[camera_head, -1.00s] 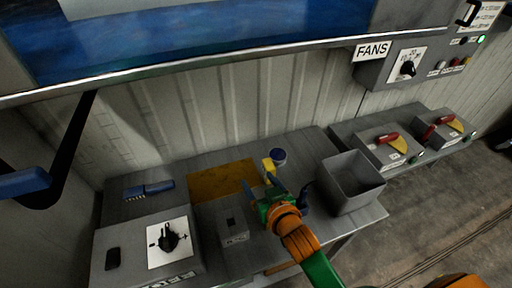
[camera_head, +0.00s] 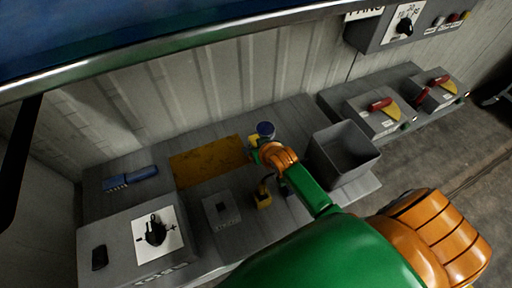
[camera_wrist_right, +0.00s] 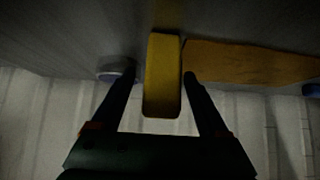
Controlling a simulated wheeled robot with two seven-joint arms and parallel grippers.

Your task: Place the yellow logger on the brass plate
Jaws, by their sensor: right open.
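The yellow logger (camera_head: 254,141) is a small block beside the brass plate (camera_head: 190,167), at the plate's right edge. In the right wrist view the logger (camera_wrist_right: 162,80) stands between the two dark fingers of my right gripper (camera_wrist_right: 160,76). Narrow gaps show at both sides near the tips, and the jaws are open. The plate (camera_wrist_right: 240,60) lies to the right in that view. In the head view my right gripper (camera_head: 257,147) is at the logger, largely hidden by its orange wrist. My left gripper is not in view.
A blue-topped round container (camera_head: 266,129) stands close behind the logger. A grey open bin (camera_head: 345,153) is at the right. A second yellow object (camera_head: 263,201) sits nearer, beside a small grey box (camera_head: 221,208). A blue brush-like item (camera_head: 130,178) lies left. The plate looks bare.

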